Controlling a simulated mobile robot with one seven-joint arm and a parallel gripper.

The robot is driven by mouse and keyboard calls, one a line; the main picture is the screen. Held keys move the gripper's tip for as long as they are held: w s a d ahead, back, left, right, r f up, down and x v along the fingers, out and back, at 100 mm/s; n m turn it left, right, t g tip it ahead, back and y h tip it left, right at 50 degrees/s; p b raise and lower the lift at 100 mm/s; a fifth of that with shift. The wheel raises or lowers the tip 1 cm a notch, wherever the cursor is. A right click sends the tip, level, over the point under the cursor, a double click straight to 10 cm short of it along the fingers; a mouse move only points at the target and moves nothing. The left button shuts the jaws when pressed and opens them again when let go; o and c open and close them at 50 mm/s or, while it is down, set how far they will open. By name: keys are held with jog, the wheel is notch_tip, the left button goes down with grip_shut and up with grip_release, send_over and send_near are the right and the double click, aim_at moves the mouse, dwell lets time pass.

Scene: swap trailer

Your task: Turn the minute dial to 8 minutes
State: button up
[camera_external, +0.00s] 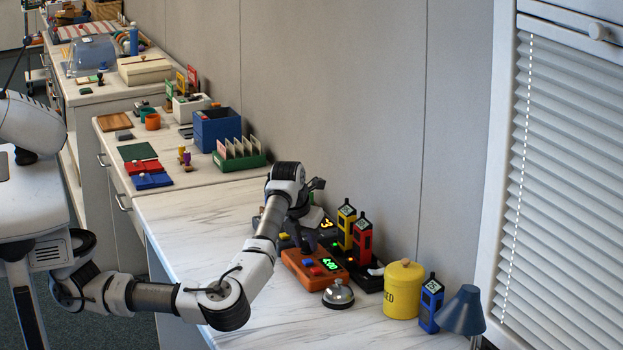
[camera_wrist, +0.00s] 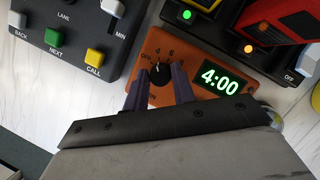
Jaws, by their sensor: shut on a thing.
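The orange timer box (camera_external: 299,266) stands on the white marbled counter, and it also shows in the wrist view (camera_wrist: 203,67). Its green display (camera_wrist: 222,80) reads 4:00. The black minute dial (camera_wrist: 160,76) has marks around it, among them OFF, 4 and 6. Its white pointer line is toward the 4; the lower marks are partly hidden. My gripper (camera_wrist: 160,84) is at the dial from above, one dark finger on each side, shut on it. In the external view my wrist hides the dial.
A dark button panel (camera_wrist: 72,35) lies left of the timer. A black charging base (camera_wrist: 213,33) with red and yellow handsets (camera_external: 362,240) is behind it. A silver bell (camera_external: 338,294), yellow canister (camera_external: 403,290) and blue handset (camera_external: 430,303) stand to the right.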

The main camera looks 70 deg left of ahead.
jog(key=m+b, duration=0.1)
jog(key=m, duration=0.1)
jog(key=m+h+b, duration=0.1)
jog(key=m, duration=0.1)
jog(key=shift+a+f+m+t+h+b, duration=0.1)
jog(key=shift+f+m+t+h+b, duration=0.05)
jog(key=shift+m+t+h+b, duration=0.2)
jog(key=m+b, duration=0.1)
jog(key=m+h+b, duration=0.1)
jog(key=m, duration=0.1)
jog(key=shift+a+m+h, duration=0.15)
jog(key=shift+m+h, duration=0.1)
jog(key=m+h+b, duration=0.1)
jog(key=m, duration=0.2)
jog(key=shift+m+b, duration=0.3)
jog(key=shift+a+m+h+b, duration=0.1)
jog(key=shift+m+h+b, duration=0.4)
jog(key=shift+m, duration=1)
jog(key=shift+g, duration=0.45)
jog(key=o, duration=1)
